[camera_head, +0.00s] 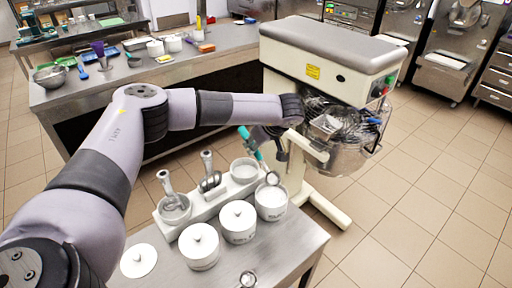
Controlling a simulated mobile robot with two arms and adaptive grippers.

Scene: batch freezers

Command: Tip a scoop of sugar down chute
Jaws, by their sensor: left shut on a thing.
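My left arm reaches across from the left, and its gripper (262,142) points down beside the mixer. It is shut on a scoop with a teal handle (256,152). The scoop's round metal bowl (272,178) is low, over the back rim of an open white pot (271,208) holding white stuff that looks like sugar. I cannot tell whether the bowl is filled or touches the pot. A metal chute (325,125) appears at the guard of the mixer (330,60), to the right of my wrist. My right gripper is out of view.
A bench (110,85) with bowls is behind. The tiled floor at right is clear.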

